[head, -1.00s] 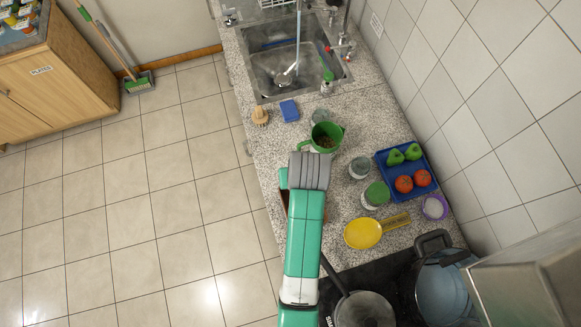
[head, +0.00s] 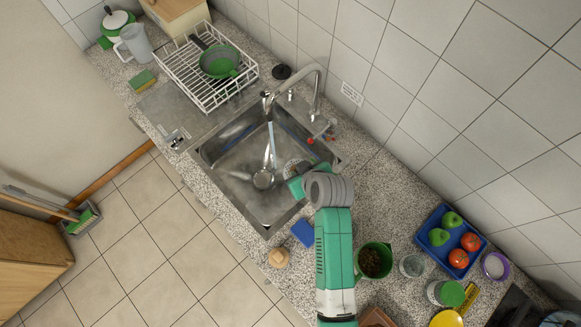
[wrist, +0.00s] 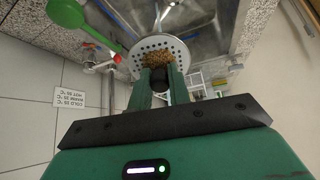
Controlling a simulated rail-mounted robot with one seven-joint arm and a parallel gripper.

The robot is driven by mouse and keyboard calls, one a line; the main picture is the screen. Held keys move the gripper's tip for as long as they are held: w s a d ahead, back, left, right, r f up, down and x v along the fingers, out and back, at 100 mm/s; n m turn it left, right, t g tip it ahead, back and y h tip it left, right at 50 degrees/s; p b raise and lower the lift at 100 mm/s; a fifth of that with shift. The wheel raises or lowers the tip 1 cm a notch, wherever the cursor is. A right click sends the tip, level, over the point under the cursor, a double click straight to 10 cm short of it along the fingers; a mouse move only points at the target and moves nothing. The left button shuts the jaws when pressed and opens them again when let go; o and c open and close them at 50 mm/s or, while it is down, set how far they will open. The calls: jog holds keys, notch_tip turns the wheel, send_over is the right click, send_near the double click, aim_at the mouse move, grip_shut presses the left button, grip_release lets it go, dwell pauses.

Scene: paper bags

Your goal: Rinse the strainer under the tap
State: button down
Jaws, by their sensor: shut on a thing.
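My gripper (wrist: 160,82) is shut on the strainer (wrist: 178,47), a pale perforated disc with brown debris on it. In the head view my gripper (head: 298,182) is over the right corner of the sink (head: 222,190); its fingers are largely hidden, and a grey curved edge beside them seems to be the strainer. The tap (head: 315,95) arches over the sink. A pale stream drops from its spout towards the round drain (head: 263,179). The strainer is to the right of the stream, apart from it.
A blue sponge (head: 304,233) and a brush (head: 278,257) lie on the near counter. A green cup (head: 374,260) with brown contents and a blue tray (head: 434,252) of fruit stand to the right. A dish rack (head: 180,75) is beyond the sink.

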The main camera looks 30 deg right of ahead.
jog(key=shift+s+d+f, duration=0.1)
jog(key=shift+w+f+b, duration=0.2)
jog(key=shift+w+b, duration=0.05)
jog(key=shift+b, duration=0.25)
jog(key=w+f+b, duration=0.2)
jog(key=w+b, duration=0.8)
jog(key=w, duration=0.3)
jog(key=shift+w, duration=0.15)
jog(key=shift+d+f, duration=0.1)
jog(key=shift+d, duration=0.45)
